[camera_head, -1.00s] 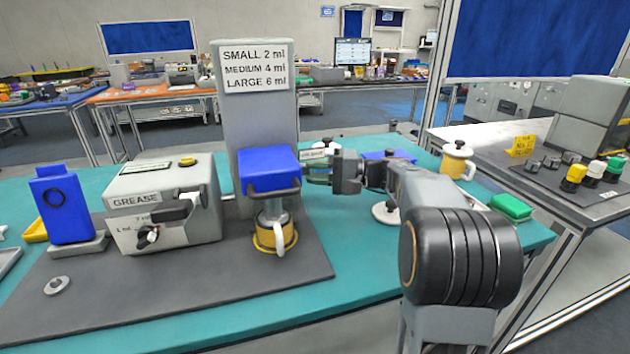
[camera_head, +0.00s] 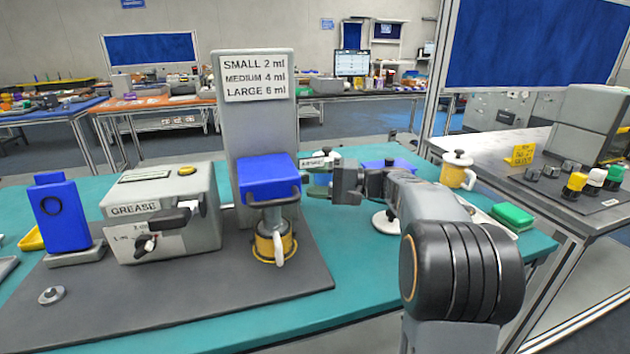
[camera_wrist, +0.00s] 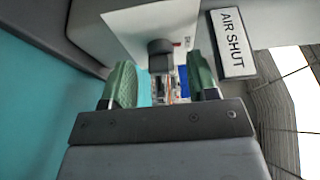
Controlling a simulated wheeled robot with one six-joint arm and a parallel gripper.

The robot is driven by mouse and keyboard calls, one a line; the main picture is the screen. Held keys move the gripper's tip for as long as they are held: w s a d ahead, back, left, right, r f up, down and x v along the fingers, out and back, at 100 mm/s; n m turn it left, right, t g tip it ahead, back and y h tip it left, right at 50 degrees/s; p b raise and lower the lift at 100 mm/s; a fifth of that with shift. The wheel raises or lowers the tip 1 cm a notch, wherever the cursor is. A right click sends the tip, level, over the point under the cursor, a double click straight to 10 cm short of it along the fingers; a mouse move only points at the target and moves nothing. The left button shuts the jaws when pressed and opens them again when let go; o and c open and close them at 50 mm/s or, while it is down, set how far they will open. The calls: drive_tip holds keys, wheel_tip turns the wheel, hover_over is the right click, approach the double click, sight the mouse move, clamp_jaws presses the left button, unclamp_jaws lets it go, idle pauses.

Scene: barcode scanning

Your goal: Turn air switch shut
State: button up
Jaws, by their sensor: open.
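The air switch shows in the wrist view as a small dark knob (camera_wrist: 160,48) on a white plate (camera_wrist: 128,35) beside an "AIR SHUT" label (camera_wrist: 232,42). A red mark lies by the knob. My gripper (camera_wrist: 160,80) is open, with one green finger on each side of the knob in the picture. I cannot tell whether either finger touches it. In the head view my gripper (camera_head: 317,183) is just right of the blue-topped grease station (camera_head: 268,182), below the small label (camera_head: 317,162). The switch is not clear there.
A grease box (camera_head: 165,225) stands left of the station, and a yellow-banded cup (camera_head: 273,243) under its blue head. A white-lidded yellow cup (camera_head: 457,170) and a green block (camera_head: 512,216) are to the right. The mat's front is mostly clear.

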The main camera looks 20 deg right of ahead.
drive_tip(key=shift+d, duration=0.1)
drive_tip(key=p+v, duration=0.1)
drive_tip(key=v, duration=1.2)
drive_tip(key=shift+s+d, duration=0.2)
drive_tip(key=shift+d, duration=0.1)
drive_tip(key=s+a+r+g+h+p, duration=0.2)
drive_tip(key=s+a+g+h+p, duration=0.3)
drive_tip(key=a+p, duration=0.6)
drive_tip(key=s+a+n+t+h+p, duration=0.1)
drive_tip(key=s+a+n+h+p, duration=0.2)
drive_tip(key=s+h+p, duration=0.6)
drive_tip(key=s+n+h, duration=0.1)
drive_tip(key=s+h, duration=0.1)
drive_tip(key=s, duration=0.1)
drive_tip(key=shift+s+a+r+n+t+h, duration=0.15)
drive_tip(key=shift+s+r+n+t+h, duration=0.15)
drive_tip(key=shift+t, duration=0.1)
